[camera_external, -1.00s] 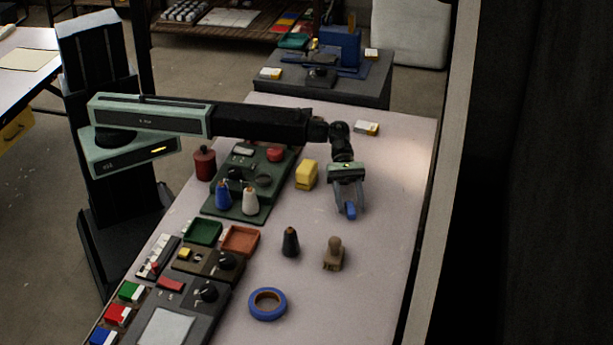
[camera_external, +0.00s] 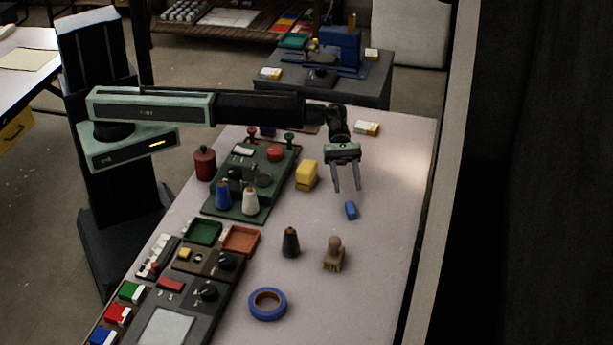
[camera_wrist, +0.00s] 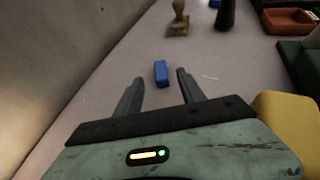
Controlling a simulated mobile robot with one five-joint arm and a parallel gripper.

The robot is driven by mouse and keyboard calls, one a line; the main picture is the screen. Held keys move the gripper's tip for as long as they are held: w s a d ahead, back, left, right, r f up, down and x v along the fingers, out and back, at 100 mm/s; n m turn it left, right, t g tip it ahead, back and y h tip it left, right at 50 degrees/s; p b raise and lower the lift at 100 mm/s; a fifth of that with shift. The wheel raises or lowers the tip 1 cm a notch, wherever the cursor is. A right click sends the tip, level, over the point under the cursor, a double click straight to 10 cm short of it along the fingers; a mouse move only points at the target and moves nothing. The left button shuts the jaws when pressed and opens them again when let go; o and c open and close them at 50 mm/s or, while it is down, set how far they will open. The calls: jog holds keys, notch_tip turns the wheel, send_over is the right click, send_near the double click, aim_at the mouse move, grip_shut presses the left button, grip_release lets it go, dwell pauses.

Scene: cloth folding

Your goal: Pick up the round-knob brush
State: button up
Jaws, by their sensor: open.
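The round-knob brush (camera_external: 334,254) is brown with a round knob on top of a block-like base. It stands upright on the table, right of a dark cone (camera_external: 290,242). It also shows at the top of the wrist view (camera_wrist: 180,18). My gripper (camera_external: 347,190) is open and empty above the table, farther back than the brush and apart from it. A small blue block (camera_external: 351,210) lies on the table between my gripper and the brush. In the wrist view the blue block (camera_wrist: 161,74) shows just beyond my open fingertips.
A yellow block (camera_external: 306,175) stands left of my gripper. A blue tape ring (camera_external: 267,304) lies in front of the cone. The table (camera_external: 385,235) right of the brush is clear.

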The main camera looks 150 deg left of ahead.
dwell(0.4)
jog(key=shift+o, duration=1)
